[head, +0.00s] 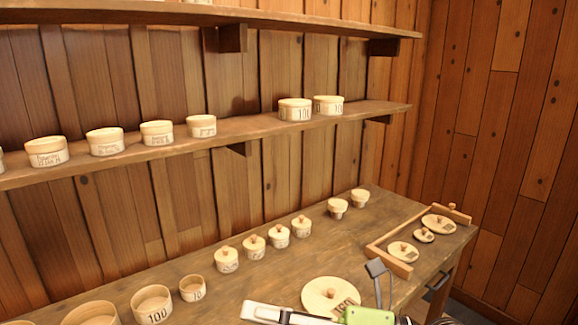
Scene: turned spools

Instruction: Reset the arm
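My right gripper (377,272) shows at the bottom edge, right of the middle, with a grey fingertip and a green part below it. It is over the front of the wooden bench (235,292), just right of a large round lid (331,295) with a knob and a number label. The rest of the gripper is cut off by the frame, so I cannot tell if it is open or shut. I see nothing held in it. My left gripper is not in view.
Open round boxes (152,303) stand at the bench's front left, and several small knobbed boxes (279,236) run along its middle. A wooden frame with lids (403,251) lies at the right end. A shelf (240,127) above holds lettered boxes (295,109).

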